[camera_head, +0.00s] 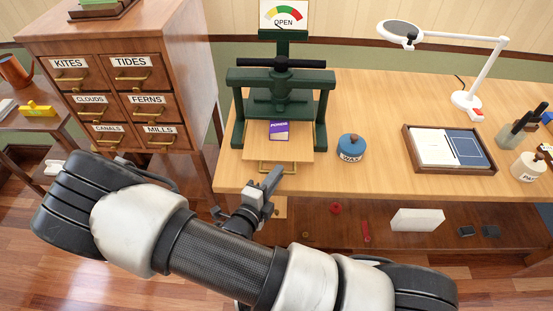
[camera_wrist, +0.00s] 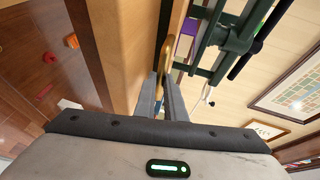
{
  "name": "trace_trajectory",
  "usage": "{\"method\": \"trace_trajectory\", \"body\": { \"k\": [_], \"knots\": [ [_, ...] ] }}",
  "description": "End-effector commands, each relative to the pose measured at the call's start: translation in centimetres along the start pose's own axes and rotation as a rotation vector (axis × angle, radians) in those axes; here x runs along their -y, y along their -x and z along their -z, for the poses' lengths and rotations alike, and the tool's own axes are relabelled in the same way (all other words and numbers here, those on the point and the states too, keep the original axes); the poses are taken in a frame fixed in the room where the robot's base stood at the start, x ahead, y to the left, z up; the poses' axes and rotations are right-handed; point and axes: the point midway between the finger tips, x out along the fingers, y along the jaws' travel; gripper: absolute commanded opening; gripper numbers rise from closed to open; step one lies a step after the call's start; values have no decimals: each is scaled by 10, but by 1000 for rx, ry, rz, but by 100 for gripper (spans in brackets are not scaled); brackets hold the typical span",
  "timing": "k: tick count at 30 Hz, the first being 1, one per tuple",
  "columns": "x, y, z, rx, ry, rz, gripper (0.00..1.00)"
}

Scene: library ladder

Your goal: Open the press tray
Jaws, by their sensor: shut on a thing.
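The press tray (camera_head: 245,152) is a flat, light wooden board in the green press (camera_head: 324,118). Its front part shows in front of the press, near the table's front edge, with a purple booklet (camera_head: 279,130) lying on it. A brass handle (camera_head: 266,171) is on the tray's front; it also shows in the wrist view (camera_wrist: 168,57). The back of the tray is hidden under the press.
A blue wax pot (camera_head: 351,148) stands right of the press, and a framed wooden tray (camera_head: 448,174) with papers lies farther right. A drawer cabinet (camera_head: 120,60) stands on the left. The table's front edge (camera_head: 380,198) is close to my arm. A lower shelf holds small objects.

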Motion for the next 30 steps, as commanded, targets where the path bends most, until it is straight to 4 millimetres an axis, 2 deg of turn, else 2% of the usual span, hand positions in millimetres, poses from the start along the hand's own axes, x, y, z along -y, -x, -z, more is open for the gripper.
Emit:
{"method": "trace_trajectory", "body": {
  "k": [1,6,13,19,30],
  "knots": [
    [0,12,4,3,4,-2,0],
    [-8,45,18,3,3,-1,0],
    [-16,77,31,3,3,0,0],
    [-19,90,36,2,0,1,0],
    [-19,92,37,1,-1,2,0]
  ]
}}
